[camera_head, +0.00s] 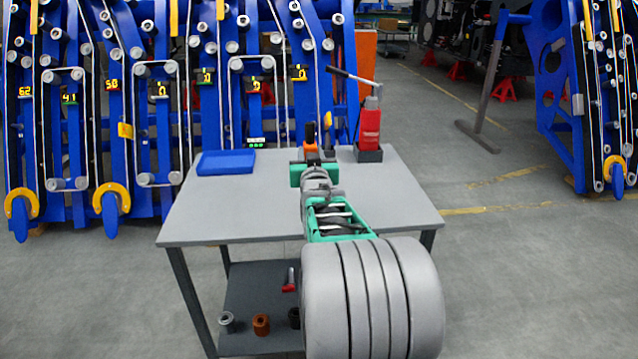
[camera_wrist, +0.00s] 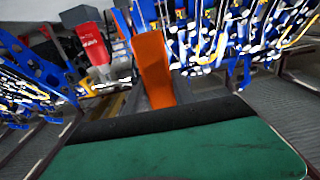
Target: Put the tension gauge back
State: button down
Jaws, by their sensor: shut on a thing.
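The tension gauge appears to be the small orange and black tool (camera_head: 311,148) in my gripper (camera_head: 312,160). Its orange part (camera_wrist: 152,68) stands up beyond the green gripper body in the wrist view. My gripper is shut on it over the far middle part of the grey table (camera_head: 200,215). The jaws hide its lower part, and I cannot tell whether it touches the table. A blue tray (camera_head: 226,162) lies at the table's far left and looks empty.
Rings and a red-handled tool (camera_head: 290,281) lie on the lower shelf. Blue machine frames (camera_head: 145,100) stand behind. The table's left part is clear.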

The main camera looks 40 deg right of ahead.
jog(key=w+d+f, duration=0.1)
jog(key=d+f, duration=0.1)
jog(key=f, duration=0.1)
jog(key=w+d+f, duration=0.1)
jog(key=f, duration=0.2)
jog(key=w+d+f+b, duration=0.1)
jog(key=d+f, duration=0.1)
jog(key=f, duration=0.1)
jog(key=shift+d+f, duration=0.15)
jog(key=shift+d, duration=0.2)
jog(key=shift+f+b, duration=0.4)
jog(key=shift+b, duration=0.1)
jog(key=shift+a+f+b, duration=0.1)
jog(key=shift+f+b, duration=0.2)
jog(key=shift+b, duration=0.1)
